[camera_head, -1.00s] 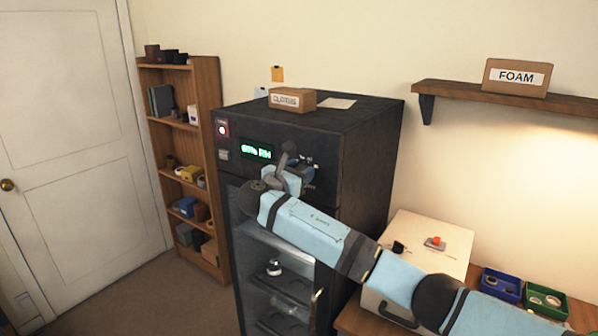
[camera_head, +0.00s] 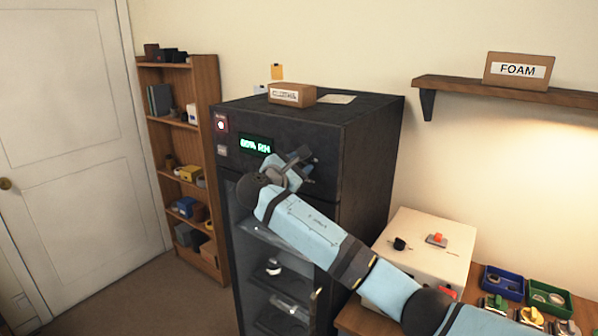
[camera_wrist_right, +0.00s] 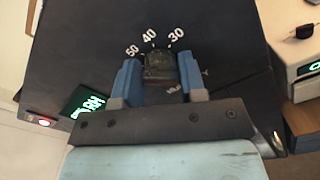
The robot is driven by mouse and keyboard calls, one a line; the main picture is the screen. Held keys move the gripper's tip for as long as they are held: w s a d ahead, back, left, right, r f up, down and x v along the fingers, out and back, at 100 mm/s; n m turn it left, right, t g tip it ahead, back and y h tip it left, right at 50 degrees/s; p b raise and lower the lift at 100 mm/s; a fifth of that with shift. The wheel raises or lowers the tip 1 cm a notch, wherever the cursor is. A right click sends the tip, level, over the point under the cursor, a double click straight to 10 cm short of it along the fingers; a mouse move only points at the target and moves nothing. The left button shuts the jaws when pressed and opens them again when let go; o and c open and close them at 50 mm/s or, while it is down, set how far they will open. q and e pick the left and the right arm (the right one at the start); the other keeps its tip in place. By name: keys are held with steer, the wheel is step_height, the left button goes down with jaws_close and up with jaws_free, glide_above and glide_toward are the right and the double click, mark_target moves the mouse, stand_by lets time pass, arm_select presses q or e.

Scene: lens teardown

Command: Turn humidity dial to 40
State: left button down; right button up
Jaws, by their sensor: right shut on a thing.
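The dark cabinet (camera_head: 362,150) carries the humidity dial on its upper front. In the right wrist view the dark dial (camera_wrist_right: 160,68) sits between my right gripper's blue fingers (camera_wrist_right: 159,82), which are shut on its sides. Printed marks 50, 40 and 30 (camera_wrist_right: 149,37) fan around the dial's far edge. I cannot clearly tell which mark its pointer meets. In the head view my right gripper (camera_head: 302,168) is at the panel and mostly hides the dial. The green display (camera_head: 255,145) appears to read 60% RH. My left gripper is not in view.
A glass-fronted compartment (camera_head: 270,262) lies below the panel. A labelled box (camera_head: 292,95) lies on the cabinet. A white box (camera_head: 430,246) and small coloured bins (camera_head: 502,284) stand on the bench at right. A wooden shelf unit (camera_head: 212,150) stands at left.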

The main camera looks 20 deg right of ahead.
steer(key=shift+f+m+b, duration=0.15)
steer(key=shift+m+b, duration=2.45)
steer(key=shift+m, duration=0.65)
steer(key=shift+f+m+b, duration=0.15)
steer(key=shift+m+b, duration=2.45)
steer(key=shift+m, duration=0.65)
steer(key=o, duration=0.9)
steer(key=shift+s, duration=0.1)
steer(key=shift+c, duration=0.2)
steer(key=shift+r, duration=0.1)
steer(key=shift+a, duration=0.1)
